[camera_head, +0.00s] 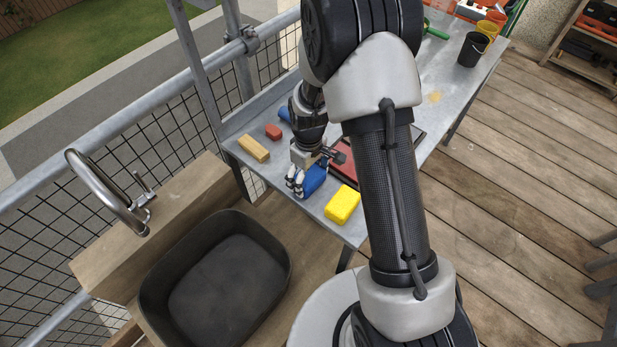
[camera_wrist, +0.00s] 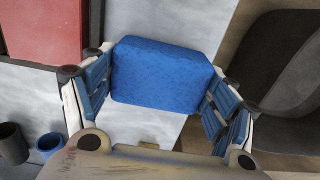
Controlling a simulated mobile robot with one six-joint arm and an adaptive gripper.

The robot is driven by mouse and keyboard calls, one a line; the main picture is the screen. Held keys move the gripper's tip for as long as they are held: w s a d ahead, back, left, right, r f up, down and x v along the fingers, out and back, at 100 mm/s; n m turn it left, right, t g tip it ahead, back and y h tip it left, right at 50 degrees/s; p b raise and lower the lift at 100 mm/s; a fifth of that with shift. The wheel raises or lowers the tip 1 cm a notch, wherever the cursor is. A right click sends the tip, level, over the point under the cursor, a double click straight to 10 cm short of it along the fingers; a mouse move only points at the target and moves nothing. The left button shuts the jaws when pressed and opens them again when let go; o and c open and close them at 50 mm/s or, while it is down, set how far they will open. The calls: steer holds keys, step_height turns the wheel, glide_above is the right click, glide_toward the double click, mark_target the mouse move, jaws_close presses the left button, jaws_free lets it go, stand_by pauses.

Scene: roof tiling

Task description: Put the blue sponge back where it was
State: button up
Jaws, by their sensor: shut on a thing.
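The blue sponge (camera_head: 316,179) is between the fingers of my gripper (camera_head: 305,182), over the near end of the grey metal table (camera_head: 318,207). In the wrist view the sponge (camera_wrist: 160,76) spans the gap between the two blue-padded fingers (camera_wrist: 157,100), which are shut on it. I cannot tell whether the sponge touches the table or is held just above it. A yellow sponge (camera_head: 342,205) lies on the table to the right of my gripper, near the front edge.
A black sink basin (camera_head: 215,270) with a metal tap (camera_head: 105,190) stands at lower left. On the table are a wooden block (camera_head: 254,148), a red block (camera_head: 273,131) and a red panel with dark border (camera_head: 344,161). A black bucket (camera_head: 472,49) stands farther back.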

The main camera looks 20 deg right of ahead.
steer(key=o, duration=1)
steer(key=shift+f, duration=0.2)
step_height(320, 180, up, 12)
steer(key=p, duration=0.4)
step_height(320, 180, up, 11)
steer(key=m+t, duration=0.1)
steer(key=m, duration=0.1)
glide_above(308, 175)
steer(key=s, duration=0.3)
steer(key=s+r+m+t, duration=0.1)
steer(key=s+r, duration=0.3)
steer(key=s, duration=0.2)
steer(key=s+r+m+t, duration=0.1)
steer(key=s+r+m, duration=0.1)
steer(key=s+r, duration=0.2)
steer(key=s+r+m+t, duration=0.1)
steer(key=s+r, duration=0.3)
steer(key=s, duration=0.6)
steer(key=shift+d+r+m+t, duration=0.1)
steer(key=shift+r+m+t, duration=0.2)
steer(key=shift+m, duration=0.1)
